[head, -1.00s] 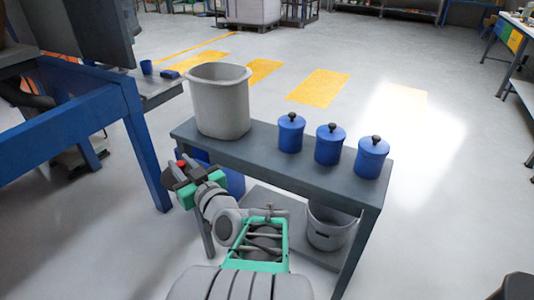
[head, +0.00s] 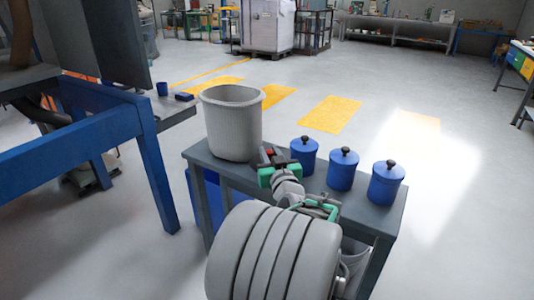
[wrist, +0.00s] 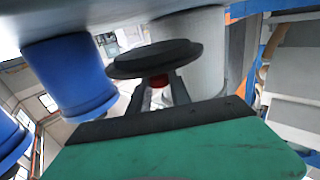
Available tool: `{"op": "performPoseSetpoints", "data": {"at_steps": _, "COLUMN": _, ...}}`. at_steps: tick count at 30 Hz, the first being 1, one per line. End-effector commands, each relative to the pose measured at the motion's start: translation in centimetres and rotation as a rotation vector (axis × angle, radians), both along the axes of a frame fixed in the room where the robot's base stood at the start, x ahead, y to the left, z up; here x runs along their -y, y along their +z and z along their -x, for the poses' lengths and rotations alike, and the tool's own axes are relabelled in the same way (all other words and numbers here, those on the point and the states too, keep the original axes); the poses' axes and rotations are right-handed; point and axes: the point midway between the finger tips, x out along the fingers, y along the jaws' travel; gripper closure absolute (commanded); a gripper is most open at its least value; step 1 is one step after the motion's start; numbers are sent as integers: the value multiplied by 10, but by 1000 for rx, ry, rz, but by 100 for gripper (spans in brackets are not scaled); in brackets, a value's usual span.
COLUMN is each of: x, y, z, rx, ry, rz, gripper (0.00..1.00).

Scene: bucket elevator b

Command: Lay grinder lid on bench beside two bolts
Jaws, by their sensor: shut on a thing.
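The grinder lid appears as a dark round disc (wrist: 155,58) with a red part between my fingers in the wrist view. My gripper (wrist: 160,88) is shut on that red part. In the head view my gripper (head: 271,156) is over the grey bench (head: 225,170), in front of the bucket and left of the blue canisters. Only a small dark and red piece of the lid shows there. I cannot tell whether the lid touches the bench. I cannot make out the two bolts in either view.
A pale ribbed bucket (head: 232,125) stands on the bench's left end. Three blue lidded canisters (head: 304,157) (head: 342,170) (head: 386,184) stand to the right. A blue-framed machine (head: 150,150) is at the left. Another pale bucket (head: 355,255) sits below the bench.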

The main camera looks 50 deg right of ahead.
Motion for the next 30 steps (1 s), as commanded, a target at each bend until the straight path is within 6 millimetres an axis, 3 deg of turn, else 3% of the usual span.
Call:
{"op": "performPoseSetpoints", "data": {"at_steps": 3, "x": 16, "y": 0, "z": -21, "rx": 1, "ry": 4, "rz": -1, "gripper": 100}}
{"op": "performPoseSetpoints", "data": {"at_steps": 10, "x": 33, "y": 0, "z": -41, "rx": 1, "ry": 2, "rz": -1, "gripper": 100}}
{"op": "performPoseSetpoints", "data": {"at_steps": 15, "x": 34, "y": -33, "z": -40, "rx": 0, "ry": -1, "rz": -4, "gripper": 100}}
{"op": "performPoseSetpoints", "data": {"at_steps": 26, "x": 33, "y": -39, "z": -40, "rx": 1, "ry": -1, "rz": 0, "gripper": 100}}
{"op": "performPoseSetpoints", "data": {"at_steps": 27, "x": 33, "y": -38, "z": -40, "rx": 1, "ry": -1, "rz": -1, "gripper": 74}}
{"op": "performPoseSetpoints", "data": {"at_steps": 30, "x": 33, "y": -37, "z": -40, "rx": 1, "ry": -1, "rz": -1, "gripper": 66}}
